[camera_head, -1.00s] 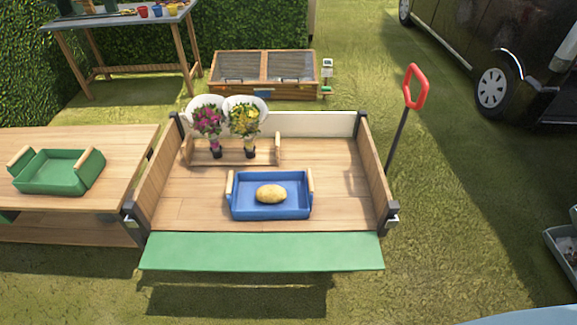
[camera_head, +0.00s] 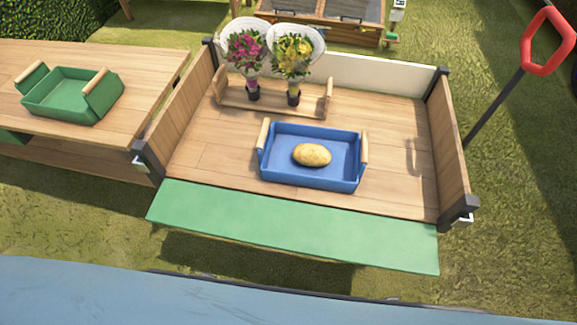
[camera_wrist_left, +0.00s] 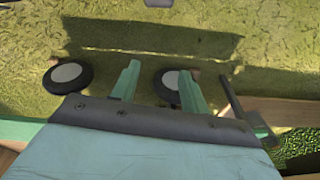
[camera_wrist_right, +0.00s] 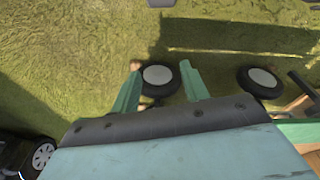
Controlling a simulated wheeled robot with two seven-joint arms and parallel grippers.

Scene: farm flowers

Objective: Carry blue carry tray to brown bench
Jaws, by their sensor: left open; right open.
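The blue carry tray (camera_head: 273,180) sits flat on the wooden bed of a wagon (camera_head: 205,160), near its front. It has a wooden handle at each end, and a potato (camera_head: 312,155) lies in it. The brown bench (camera_head: 150,98) stands just left of the wagon. My left gripper (camera_wrist_left: 160,78) is open and empty in the left wrist view, over grass and wagon wheels. My right gripper (camera_wrist_right: 160,66) is open and empty in the right wrist view, over similar ground. Neither gripper shows in the head view, and both are apart from the tray.
A green tray (camera_head: 60,104) with wooden handles sits on the bench. A wooden rack (camera_head: 270,104) with two flower bouquets stands at the wagon's back. A green flap (camera_head: 290,228) hangs out at the wagon's front. A red pull handle (camera_head: 548,42) rises at the right.

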